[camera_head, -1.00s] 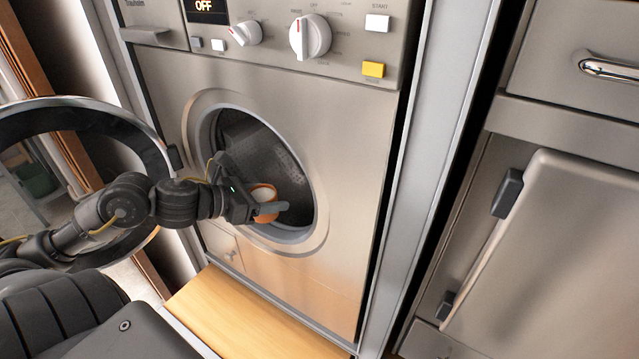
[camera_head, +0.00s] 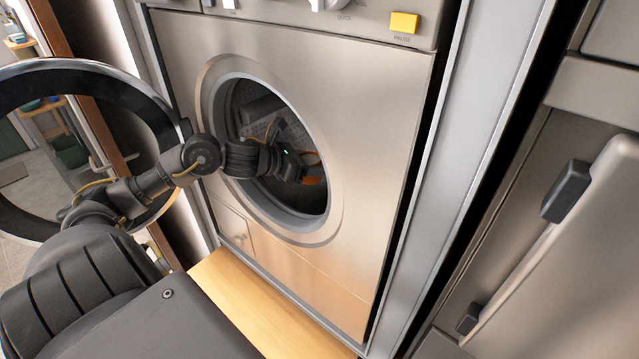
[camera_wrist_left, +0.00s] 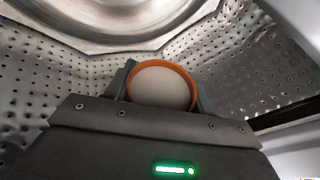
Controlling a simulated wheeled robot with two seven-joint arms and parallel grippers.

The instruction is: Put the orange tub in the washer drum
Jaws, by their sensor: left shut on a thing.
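The orange tub (camera_head: 311,180) is mostly hidden behind my left gripper (camera_head: 306,172) in the head view. In the left wrist view the tub (camera_wrist_left: 162,86) shows an orange rim and a pale inside, between the two fingers of my left gripper (camera_wrist_left: 162,88), which is shut on it. The gripper and tub are inside the washer drum (camera_head: 258,122), through the round opening. The perforated drum wall (camera_wrist_left: 225,75) surrounds them in the left wrist view. I cannot tell whether the tub touches the drum. My right gripper is not in view.
The round washer door (camera_head: 88,72) stands open at the left, with my left arm passing in front of it. The opening's rim (camera_head: 318,232) lies close around my wrist. A wooden board (camera_head: 262,312) lies below the washer. A steel cabinet with a handle (camera_head: 520,250) stands at the right.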

